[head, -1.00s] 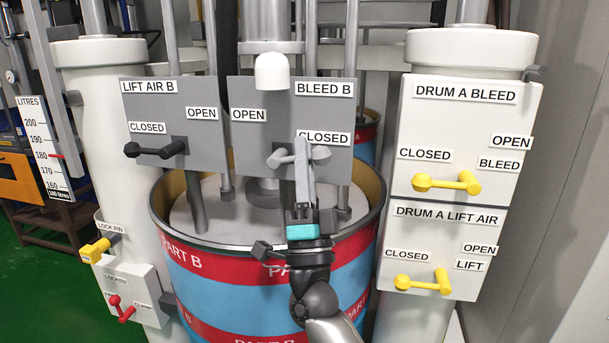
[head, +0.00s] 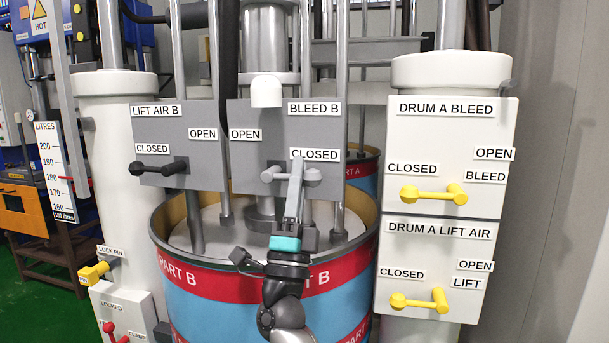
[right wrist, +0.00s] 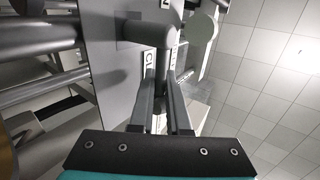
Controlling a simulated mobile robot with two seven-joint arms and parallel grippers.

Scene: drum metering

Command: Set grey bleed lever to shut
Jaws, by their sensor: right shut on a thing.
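The grey bleed lever (head: 313,177) is on the grey BLEED B panel (head: 240,178). It lies about level, its right end just below the CLOSED label (head: 315,155). My right gripper (head: 296,170) reaches up from below, its fingers shut on the lever between the pivot and the end. In the right wrist view the two fingers (right wrist: 162,80) reach the grey lever bar (right wrist: 147,32); the exact contact is partly hidden. My left gripper is not in view.
Left of it is the LIFT AIR B panel (head: 158,123) with a black lever (head: 160,168) at CLOSED. The Part B drum (head: 205,280) stands below. Drum A panels with yellow levers (head: 433,194) are on the right. A white column (head: 112,190) stands at left.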

